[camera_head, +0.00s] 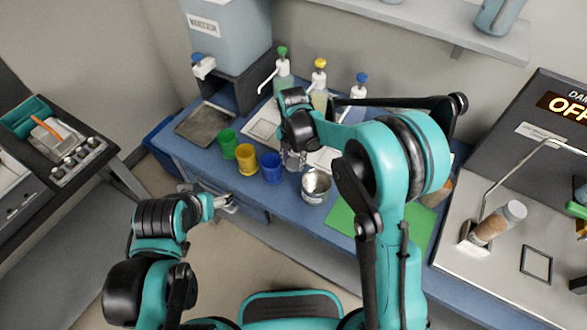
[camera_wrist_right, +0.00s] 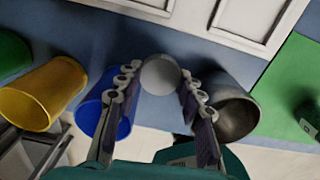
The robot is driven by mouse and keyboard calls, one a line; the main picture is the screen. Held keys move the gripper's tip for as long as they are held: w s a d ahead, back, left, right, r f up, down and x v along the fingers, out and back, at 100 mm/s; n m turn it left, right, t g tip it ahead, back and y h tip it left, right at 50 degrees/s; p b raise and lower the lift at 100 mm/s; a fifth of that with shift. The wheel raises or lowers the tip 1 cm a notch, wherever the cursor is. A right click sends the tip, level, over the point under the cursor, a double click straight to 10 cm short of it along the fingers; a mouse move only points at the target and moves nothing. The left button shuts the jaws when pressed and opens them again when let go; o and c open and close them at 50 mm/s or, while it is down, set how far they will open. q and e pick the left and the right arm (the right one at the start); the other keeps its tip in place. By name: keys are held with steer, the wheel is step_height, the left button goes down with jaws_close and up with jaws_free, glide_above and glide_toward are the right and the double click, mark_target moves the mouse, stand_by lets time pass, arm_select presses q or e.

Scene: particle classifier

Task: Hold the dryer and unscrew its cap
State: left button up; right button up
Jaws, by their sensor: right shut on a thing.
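My right gripper (camera_head: 294,158) is over the blue bench, pointing down, between the blue cup and a metal cup. In the right wrist view its fingers (camera_wrist_right: 160,95) are shut on a small round piece with a smooth grey top (camera_wrist_right: 160,74). I cannot tell whether this is the dryer, its cap or both; its lower part is hidden. My left gripper (camera_head: 228,205) is at the bench's front edge, below the coloured cups, apart from the held piece. Its fingers are too small to tell open from shut.
Green (camera_head: 227,143), yellow (camera_head: 245,158) and blue (camera_head: 271,168) cups stand left of the right gripper. The metal cup (camera_head: 316,186) stands close on its right. Pump bottles (camera_head: 320,85) stand behind. A green mat (camera_head: 345,222) and a brown-filled bottle (camera_head: 497,224) are to the right.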

mark_target(293, 163)
steer(key=shift+f+b, duration=0.8)
steer(key=shift+f, duration=1.15)
steer(key=shift+f, duration=0.2)
steer(key=o, duration=1.3)
steer(key=shift+r, duration=0.15)
